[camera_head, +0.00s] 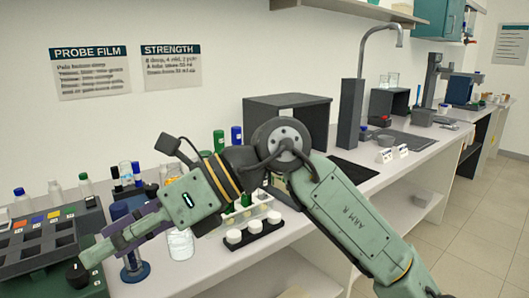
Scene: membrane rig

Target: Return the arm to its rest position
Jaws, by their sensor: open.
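My green arm rises from the lower right, bends at a dark joint above the bench and slopes down to the left. My gripper (92,258) is at its left end, over the front right part of a dark rack with colored labels (30,244). I see the gripper edge-on, and nothing shows held in it. The arm hides part of the bench and some items behind it.
A black holder with white cups (253,232) is under the arm. A dark open box (300,112) and a tall dark column (349,112) stand behind. Bench space (225,262) is clear in front.

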